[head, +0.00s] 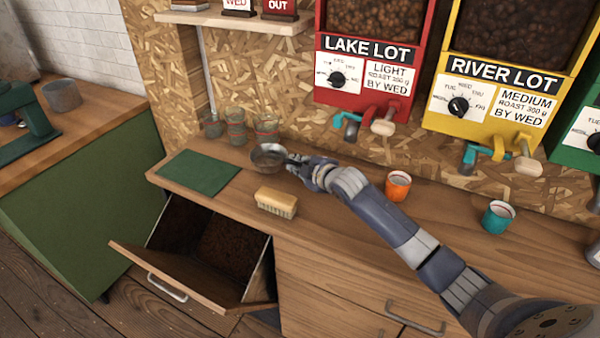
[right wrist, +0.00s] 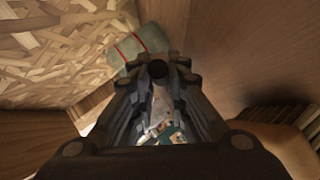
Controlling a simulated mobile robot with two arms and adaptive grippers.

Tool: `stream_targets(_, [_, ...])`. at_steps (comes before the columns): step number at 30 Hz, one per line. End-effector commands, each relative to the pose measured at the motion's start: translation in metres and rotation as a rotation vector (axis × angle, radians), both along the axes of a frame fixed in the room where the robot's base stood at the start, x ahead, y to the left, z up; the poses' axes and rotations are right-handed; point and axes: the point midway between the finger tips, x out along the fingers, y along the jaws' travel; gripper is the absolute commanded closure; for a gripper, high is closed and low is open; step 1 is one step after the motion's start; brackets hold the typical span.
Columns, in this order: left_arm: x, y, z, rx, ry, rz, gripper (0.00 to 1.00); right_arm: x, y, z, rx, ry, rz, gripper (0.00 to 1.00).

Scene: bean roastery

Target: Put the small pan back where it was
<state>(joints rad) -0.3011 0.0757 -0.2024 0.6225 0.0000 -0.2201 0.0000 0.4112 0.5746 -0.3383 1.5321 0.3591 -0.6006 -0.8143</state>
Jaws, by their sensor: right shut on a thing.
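The small pan (head: 268,155) is a shallow, round, grey metal pan. In the head view it is at the back of the wooden counter, just right of the green mat and in front of a glass jar. I cannot tell whether it rests on the counter or hangs slightly above it. My right gripper (head: 297,162) reaches in from the right and is shut on the pan at its right side; the fingers hide the handle. In the right wrist view the fingers (right wrist: 158,75) close together, and the pan is hard to make out. My left gripper is not in view.
The green mat (head: 200,172) lies bare. Several glass jars (head: 237,128) stand by the wall. A brush (head: 276,202) lies in front of the pan. An orange cup (head: 398,186) and teal cup (head: 497,217) stand right. A tilt-out bin (head: 180,275) hangs open below.

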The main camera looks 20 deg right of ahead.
Motion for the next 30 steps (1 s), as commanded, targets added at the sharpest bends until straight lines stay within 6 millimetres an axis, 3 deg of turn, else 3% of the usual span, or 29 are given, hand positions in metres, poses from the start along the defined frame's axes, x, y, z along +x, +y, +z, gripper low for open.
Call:
stream_targets(6, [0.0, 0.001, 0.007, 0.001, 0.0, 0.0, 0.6, -0.001, 0.0, -0.033, 0.001, 0.005, -0.001, 1.0])
stream_targets(21, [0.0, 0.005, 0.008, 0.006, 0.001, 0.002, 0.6, 0.002, -0.003, -0.043, -0.001, 0.001, 0.001, 1.0])
stream_targets(22, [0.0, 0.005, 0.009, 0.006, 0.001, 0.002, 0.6, 0.001, -0.003, -0.042, -0.001, 0.003, 0.001, 0.79])
stream_targets(30, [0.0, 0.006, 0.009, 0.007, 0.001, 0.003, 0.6, 0.001, -0.003, -0.042, -0.001, 0.003, 0.0, 0.77])
